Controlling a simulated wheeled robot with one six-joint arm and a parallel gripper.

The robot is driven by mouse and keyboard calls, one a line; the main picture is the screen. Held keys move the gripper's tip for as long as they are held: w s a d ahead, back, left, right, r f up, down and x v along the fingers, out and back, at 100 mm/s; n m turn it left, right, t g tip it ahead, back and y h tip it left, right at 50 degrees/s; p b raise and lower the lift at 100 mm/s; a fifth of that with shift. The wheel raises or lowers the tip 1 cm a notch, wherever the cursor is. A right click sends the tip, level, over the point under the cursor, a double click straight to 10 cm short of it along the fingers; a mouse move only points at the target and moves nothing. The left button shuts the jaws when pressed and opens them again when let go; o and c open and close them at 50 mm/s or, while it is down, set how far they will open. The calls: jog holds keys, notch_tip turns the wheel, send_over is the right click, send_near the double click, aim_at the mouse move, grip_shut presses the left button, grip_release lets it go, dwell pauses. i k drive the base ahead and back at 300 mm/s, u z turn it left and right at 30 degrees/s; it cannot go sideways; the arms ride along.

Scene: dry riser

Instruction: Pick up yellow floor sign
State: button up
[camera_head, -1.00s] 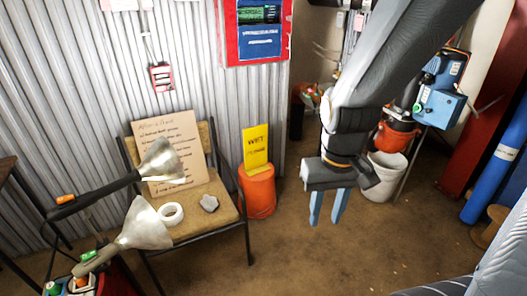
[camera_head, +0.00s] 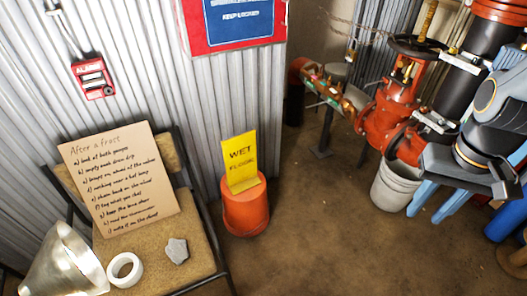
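The yellow floor sign (camera_head: 240,162) reads "WET FLOOR" and stands upright on top of an upturned orange bucket (camera_head: 246,207), against the corrugated wall. My gripper (camera_head: 440,205) is at the right of the view, well to the right of the sign and in front of the red pipework. Its two blue fingers point down and are spread apart, with nothing seen between them. The right part of my arm runs out of the picture.
A chair (camera_head: 165,245) left of the bucket holds a handwritten board (camera_head: 118,180), a tape roll (camera_head: 124,269) and a grey stone (camera_head: 176,250). A white bucket (camera_head: 395,187) stands under the red valve (camera_head: 400,95). The floor between the buckets is clear.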

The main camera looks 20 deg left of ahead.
aim_at(239, 152)
jog(key=u, duration=0.15)
jog(key=i, duration=1.15)
jog(key=u, duration=0.75)
jog(key=i, duration=0.5)
jog(key=u, duration=0.2)
